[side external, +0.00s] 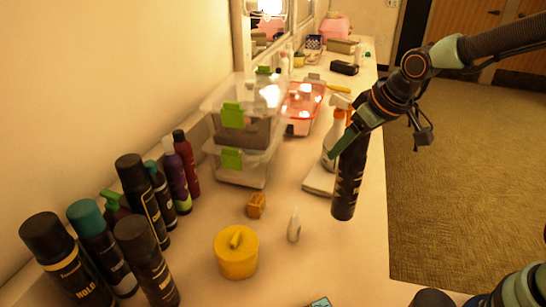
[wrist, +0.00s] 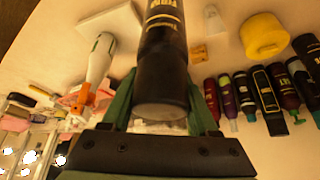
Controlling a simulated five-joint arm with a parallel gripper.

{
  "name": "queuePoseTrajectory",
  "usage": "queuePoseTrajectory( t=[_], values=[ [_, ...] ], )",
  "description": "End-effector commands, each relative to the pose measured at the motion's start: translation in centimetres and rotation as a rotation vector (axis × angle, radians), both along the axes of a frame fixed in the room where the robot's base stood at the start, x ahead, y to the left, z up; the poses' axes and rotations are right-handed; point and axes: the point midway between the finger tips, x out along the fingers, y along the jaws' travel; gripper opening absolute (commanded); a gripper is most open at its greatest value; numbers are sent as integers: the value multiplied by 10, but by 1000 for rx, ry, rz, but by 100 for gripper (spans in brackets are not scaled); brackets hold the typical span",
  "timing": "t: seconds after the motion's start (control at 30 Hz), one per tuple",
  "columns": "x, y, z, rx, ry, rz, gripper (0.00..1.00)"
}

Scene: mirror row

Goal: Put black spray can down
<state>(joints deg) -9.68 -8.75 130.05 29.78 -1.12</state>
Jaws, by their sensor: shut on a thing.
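The black spray can (side external: 346,185) hangs upright in my gripper (side external: 347,143) near the right edge of the counter in the side view. My gripper is shut on the can's upper end, with a green finger showing on its left. In the wrist view the can (wrist: 163,60) fills the middle, between the two green fingers of my gripper (wrist: 162,100). I cannot tell for sure whether the can's base touches the counter (side external: 330,255).
A white spray bottle (side external: 330,155) with an orange head stands close behind the can. Clear bins (side external: 240,165), a yellow tub (side external: 237,255), a small tan block (side external: 256,205) and a white item (side external: 294,226) are to the left. Several bottles (side external: 140,190) line the wall.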

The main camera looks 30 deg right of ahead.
Motion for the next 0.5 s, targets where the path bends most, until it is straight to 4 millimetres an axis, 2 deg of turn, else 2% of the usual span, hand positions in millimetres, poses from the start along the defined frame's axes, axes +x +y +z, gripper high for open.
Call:
queuePoseTrajectory(
  t=[0.3, 0.5],
  values=[
    [0, 0, -38, -1, 3, 0, 0],
    [0, 0, -45, 1, -3, 0, 0]
  ],
)
